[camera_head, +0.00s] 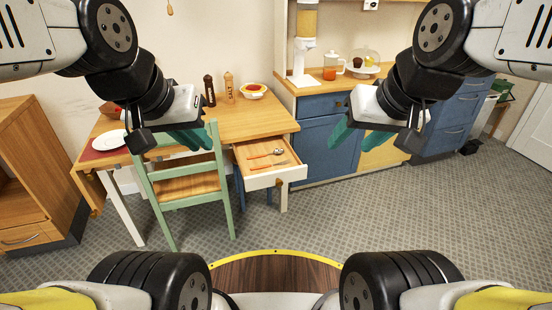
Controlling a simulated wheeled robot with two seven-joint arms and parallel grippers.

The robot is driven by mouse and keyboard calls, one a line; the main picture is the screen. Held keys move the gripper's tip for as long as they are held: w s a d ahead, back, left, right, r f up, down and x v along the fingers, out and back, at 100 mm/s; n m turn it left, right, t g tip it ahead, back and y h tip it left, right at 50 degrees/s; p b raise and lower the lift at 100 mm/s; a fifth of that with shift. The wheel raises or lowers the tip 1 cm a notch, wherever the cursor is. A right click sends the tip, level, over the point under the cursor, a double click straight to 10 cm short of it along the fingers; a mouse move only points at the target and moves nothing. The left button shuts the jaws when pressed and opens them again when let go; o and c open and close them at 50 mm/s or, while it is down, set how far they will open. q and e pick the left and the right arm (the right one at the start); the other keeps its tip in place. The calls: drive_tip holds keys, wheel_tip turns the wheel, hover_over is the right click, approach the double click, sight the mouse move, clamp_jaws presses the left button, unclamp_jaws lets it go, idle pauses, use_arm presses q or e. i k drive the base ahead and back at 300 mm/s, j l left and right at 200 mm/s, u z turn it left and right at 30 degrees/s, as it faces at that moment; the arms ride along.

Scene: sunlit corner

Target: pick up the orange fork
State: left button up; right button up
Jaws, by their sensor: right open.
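A white-fronted drawer (281,177) is pulled out of the wooden table and holds a few small utensils. An orange-handled utensil (260,156) lies in it, with a round silver end beside it at the right. Another thin orange utensil shape lies nearer the drawer's front. They are too small to tell which is the fork. My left gripper (201,136) has teal fingers, which look apart and empty, left of the drawer and over the chair back in the picture. My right gripper (354,133) is open and empty, right of the drawer, before the blue cabinets.
A green chair (183,184) stands close left of the drawer. The wooden table (236,119) bears two mills, a bowl and a plate (108,140). Blue cabinets (327,147) stand right of the drawer. The floor (330,215) before the drawer is clear.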

sight(281, 164)
drive_tip(key=i+u, duration=0.25)
drive_tip(key=i, duration=0.2)
drive_tip(key=i+u, duration=0.3)
drive_tip(key=i, duration=0.15)
